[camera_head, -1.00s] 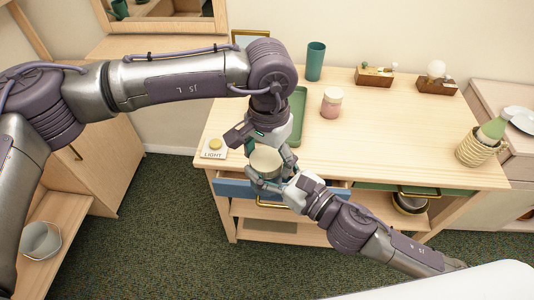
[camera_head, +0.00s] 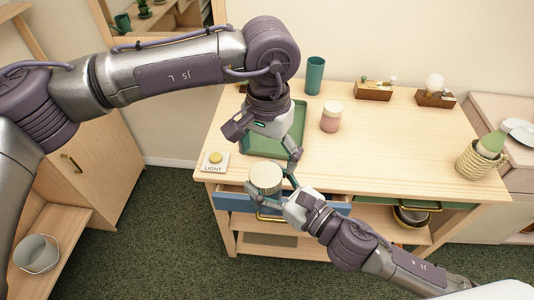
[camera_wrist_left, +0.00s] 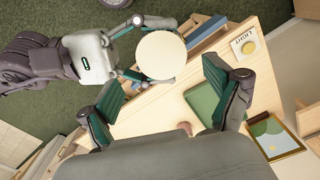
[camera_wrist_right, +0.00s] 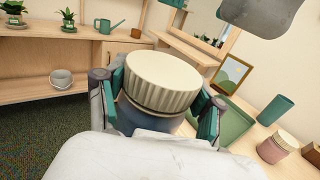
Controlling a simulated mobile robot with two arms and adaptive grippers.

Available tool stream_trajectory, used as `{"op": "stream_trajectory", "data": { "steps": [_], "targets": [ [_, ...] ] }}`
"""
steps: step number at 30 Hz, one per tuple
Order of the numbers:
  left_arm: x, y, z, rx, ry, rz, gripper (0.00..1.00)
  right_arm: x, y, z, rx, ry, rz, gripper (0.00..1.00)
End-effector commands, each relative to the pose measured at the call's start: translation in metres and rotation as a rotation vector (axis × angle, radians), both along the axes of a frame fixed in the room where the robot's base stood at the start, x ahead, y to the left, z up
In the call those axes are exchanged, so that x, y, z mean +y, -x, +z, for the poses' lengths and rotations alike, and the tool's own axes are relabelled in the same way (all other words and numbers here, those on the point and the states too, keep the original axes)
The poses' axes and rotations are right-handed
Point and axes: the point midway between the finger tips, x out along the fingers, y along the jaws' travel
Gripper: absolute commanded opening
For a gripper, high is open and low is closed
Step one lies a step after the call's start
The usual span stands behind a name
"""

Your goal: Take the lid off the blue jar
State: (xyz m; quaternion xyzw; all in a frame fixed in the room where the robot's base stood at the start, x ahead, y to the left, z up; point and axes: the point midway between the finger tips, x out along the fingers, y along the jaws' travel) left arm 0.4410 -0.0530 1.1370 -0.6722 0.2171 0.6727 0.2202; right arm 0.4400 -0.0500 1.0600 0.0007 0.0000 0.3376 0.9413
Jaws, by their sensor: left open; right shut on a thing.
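The blue jar (camera_wrist_right: 138,122) is in my right gripper (camera_head: 272,190), held upright in front of the table's front edge. Its ribbed cream lid (camera_wrist_right: 160,82) sits on top of the jar. The lid shows as a pale disc in the left wrist view (camera_wrist_left: 161,55) and from above in the head view (camera_head: 265,177). The fingers of the right gripper close around the jar's sides, and the jar's lower part is hidden. My left gripper (camera_head: 262,143) is open and empty, pointing down above the table's near left part, apart from the lid.
The wooden table (camera_head: 390,150) bears a green tray (camera_head: 262,145), a pink jar with a cream lid (camera_head: 331,118), a green cup (camera_head: 314,75) and a LIGHT button (camera_head: 215,160). A blue drawer (camera_head: 235,202) stands open below the jar. The table's middle is clear.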

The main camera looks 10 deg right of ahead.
Motion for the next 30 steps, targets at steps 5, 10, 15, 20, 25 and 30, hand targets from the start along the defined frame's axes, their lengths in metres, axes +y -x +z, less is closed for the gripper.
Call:
{"op": "stream_trajectory", "data": {
  "steps": [5, 10, 15, 20, 25, 30],
  "targets": [
    [0.001, 0.0, 0.02, -0.001, 0.003, 0.238, 0.9, 0.0, 0.0, 0.001, -0.001, -0.001, 0.0, 0.0],
    [0.003, 0.0, 0.028, -0.001, 0.001, 0.377, 0.9, 0.0, 0.0, 0.001, -0.001, -0.001, 0.0, 0.0],
    [0.003, 0.0, 0.01, 0.0, 0.0, 0.397, 0.9, 0.0, 0.0, 0.001, -0.001, -0.001, 0.0, 0.0],
    [0.004, 0.0, -0.016, 0.0, 0.0, 0.396, 0.9, 0.0, 0.0, 0.001, -0.001, -0.001, 0.0, 0.0],
    [0.004, 0.0, -0.037, 0.0, 0.0, 0.395, 0.9, 0.0, 0.0, 0.001, -0.001, -0.001, 0.0, 0.0],
    [0.004, 0.0, -0.048, -0.002, 0.002, 0.394, 0.9, 0.0, 0.0, 0.001, -0.001, -0.001, 0.0, 0.0]
  ]
}}
